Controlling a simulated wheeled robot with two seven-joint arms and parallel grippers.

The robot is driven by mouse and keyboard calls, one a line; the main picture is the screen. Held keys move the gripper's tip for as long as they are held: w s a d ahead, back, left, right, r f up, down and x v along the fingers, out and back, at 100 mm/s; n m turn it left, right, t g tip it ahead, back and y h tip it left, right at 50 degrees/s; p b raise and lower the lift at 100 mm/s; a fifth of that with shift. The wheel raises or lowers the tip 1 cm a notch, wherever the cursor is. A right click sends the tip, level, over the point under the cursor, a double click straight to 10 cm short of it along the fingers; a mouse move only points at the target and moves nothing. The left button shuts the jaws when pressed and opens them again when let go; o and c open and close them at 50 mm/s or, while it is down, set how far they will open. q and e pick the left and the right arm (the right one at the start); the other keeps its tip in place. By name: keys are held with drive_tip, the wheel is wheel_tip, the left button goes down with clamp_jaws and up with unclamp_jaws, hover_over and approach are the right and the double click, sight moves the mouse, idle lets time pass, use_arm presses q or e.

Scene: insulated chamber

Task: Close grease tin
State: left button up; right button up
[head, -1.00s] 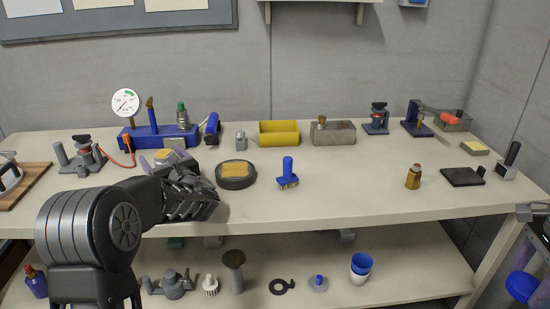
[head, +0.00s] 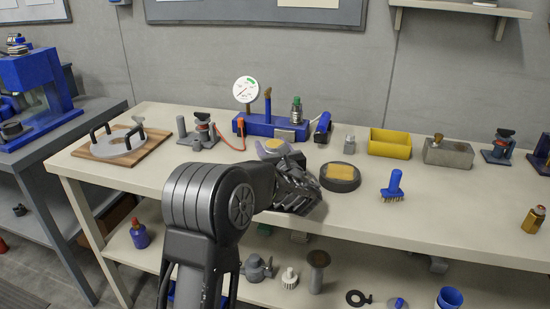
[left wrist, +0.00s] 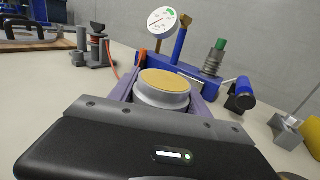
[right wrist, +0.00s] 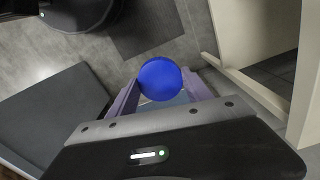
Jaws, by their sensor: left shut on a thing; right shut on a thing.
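A round pale grey tin with a flat yellow-tan top, likely the grease tin (left wrist: 163,88), sits between the fingers of my left gripper (head: 272,151). It also shows in the head view (head: 277,145), near the front of the blue gauge unit. The left gripper is shut on it; I cannot tell whether the tin touches the bench. My right gripper (right wrist: 160,92) is shut on a round blue thing (right wrist: 160,78), possibly the lid, seen in the right wrist view over the floor. The right gripper is outside the head view.
A blue unit with a gauge (head: 270,126) stands behind the tin. A dark round dish with a yellow top (head: 341,177) and a blue brush (head: 393,186) are to the right. A yellow bin (head: 389,144) stands behind them. The bench front (head: 430,225) has free room.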

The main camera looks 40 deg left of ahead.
use_arm(q)
drive_tip(key=c, duration=0.4)
drive_tip(key=shift+r, duration=0.1)
wheel_tip(320, 180, up, 10)
drive_tip(key=shift+f+p, duration=0.1)
drive_tip(key=shift+p, duration=0.6)
use_arm(e)
drive_tip(key=shift+r, duration=0.7)
use_arm(q)
drive_tip(key=o, duration=0.9)
clamp_jaws()
